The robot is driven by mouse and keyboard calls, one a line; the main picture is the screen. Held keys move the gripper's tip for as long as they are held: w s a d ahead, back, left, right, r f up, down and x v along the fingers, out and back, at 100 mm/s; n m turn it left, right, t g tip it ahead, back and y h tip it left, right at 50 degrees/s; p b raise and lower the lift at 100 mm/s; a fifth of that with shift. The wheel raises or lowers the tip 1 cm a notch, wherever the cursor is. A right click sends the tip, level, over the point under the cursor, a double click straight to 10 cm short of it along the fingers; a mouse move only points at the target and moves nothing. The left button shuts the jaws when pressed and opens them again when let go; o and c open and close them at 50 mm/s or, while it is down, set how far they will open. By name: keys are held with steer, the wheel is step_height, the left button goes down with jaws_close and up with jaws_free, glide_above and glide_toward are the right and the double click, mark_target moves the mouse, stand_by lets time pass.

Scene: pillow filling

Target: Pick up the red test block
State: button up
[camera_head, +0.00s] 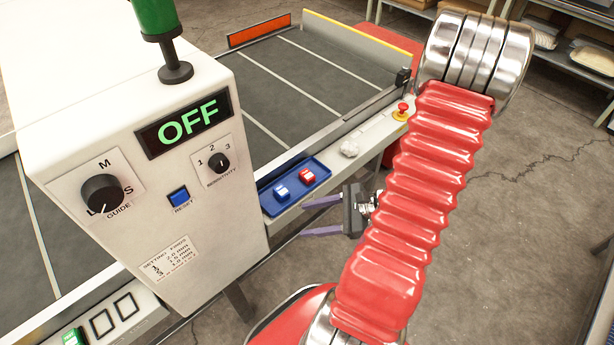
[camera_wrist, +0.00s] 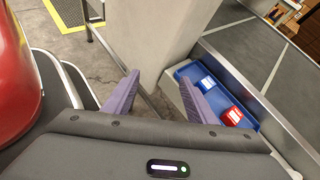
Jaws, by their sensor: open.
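The red test block (camera_head: 308,176) sits in a small blue tray (camera_head: 318,164) on the machine's side ledge. It has a pale label or band on it. A blue block (camera_head: 282,192) lies to its left in the same tray. In the wrist view, the red block (camera_wrist: 232,116) is right of my gripper's right finger, with the blue block (camera_wrist: 206,83) farther up the tray (camera_wrist: 184,70). My gripper (camera_head: 306,218) is open and empty, its purple fingers apart, beside the tray on the ledge's outer side. My gripper also shows in the wrist view (camera_wrist: 162,92), both fingers clear of the blocks.
A white control box (camera_head: 150,150) with a lit OFF display stands left of the tray. The dark conveyor (camera_head: 300,85) lies behind. Open floor (camera_head: 530,220) is at right.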

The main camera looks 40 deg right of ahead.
steer(key=w+d+f+m+t+h, duration=0.2)
steer(key=d+m+t+h, duration=0.3)
steer(key=d+m, duration=0.5)
steer(key=d+f+h, duration=0.1)
steer(key=d+h, duration=0.1)
steer(key=d, duration=0.1)
steer(key=shift+w+d+t+h, duration=0.15)
steer(key=shift+d+t+h, duration=0.15)
steer(key=shift+d, duration=0.05)
steer(key=shift+w+f, duration=0.1)
steer(key=shift+f, duration=0.05)
glide_toward(309, 176)
steer(key=shift+x, duration=1.95)
steer(key=shift+w, duration=0.1)
steer(key=shift+x, duration=2.5)
